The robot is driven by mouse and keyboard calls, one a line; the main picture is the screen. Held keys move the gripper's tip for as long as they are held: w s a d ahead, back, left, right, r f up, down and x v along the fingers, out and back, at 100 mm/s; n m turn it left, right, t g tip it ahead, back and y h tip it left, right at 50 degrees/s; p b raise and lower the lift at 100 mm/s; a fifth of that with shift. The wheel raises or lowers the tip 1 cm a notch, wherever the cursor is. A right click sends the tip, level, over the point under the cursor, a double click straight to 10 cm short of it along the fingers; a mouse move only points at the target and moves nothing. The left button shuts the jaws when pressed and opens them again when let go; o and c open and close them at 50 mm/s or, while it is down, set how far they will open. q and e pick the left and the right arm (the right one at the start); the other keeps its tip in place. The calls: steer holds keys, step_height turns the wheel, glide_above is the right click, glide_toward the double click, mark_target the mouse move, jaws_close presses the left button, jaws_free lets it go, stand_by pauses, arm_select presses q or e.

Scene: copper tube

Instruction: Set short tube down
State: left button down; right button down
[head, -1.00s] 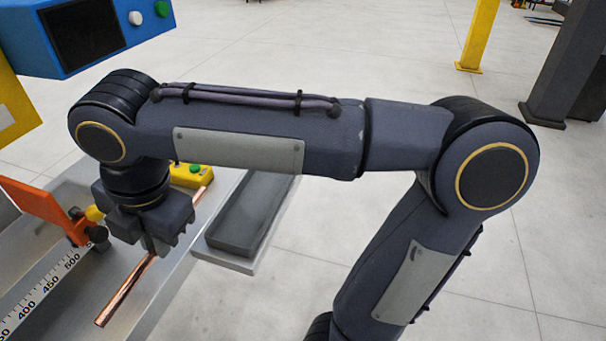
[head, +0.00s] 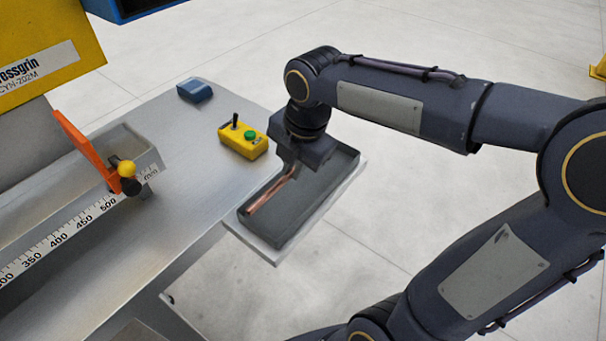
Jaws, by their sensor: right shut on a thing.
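The short copper tube (head: 268,193) shows in the head view over the grey tray (head: 284,236). My right gripper (head: 290,168) is shut on the tube near its far end, which the gripper partly hides. The tube's near end points down-left, inside the tray's outline. I cannot tell whether the tube touches the tray floor. My left gripper is not in view.
A yellow control box (head: 243,141) with a green button and a black lever stands left of the tray. A blue block (head: 194,91) lies farther back. An orange stop (head: 88,150) stands at the ruler (head: 75,225). The bench middle is clear.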

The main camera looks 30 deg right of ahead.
mark_target(299, 187)
steer(key=f, duration=0.1)
steer(key=w+d+f, duration=0.1)
steer(key=d+f, duration=0.1)
steer(key=shift+w+d+f, duration=0.15)
steer(key=shift+w+f, duration=0.05)
steer(key=shift+w, duration=0.05)
steer(key=shift+s+d+x, duration=0.15)
steer(key=shift+x, duration=0.7)
steer(key=shift+s+d+x, duration=0.1)
steer(key=shift+d+x, duration=0.05)
steer(key=shift+x, duration=0.7)
steer(key=shift+f, duration=0.15)
steer(key=shift+f, duration=0.15)
steer(key=c, duration=1.7)
jaws_free()
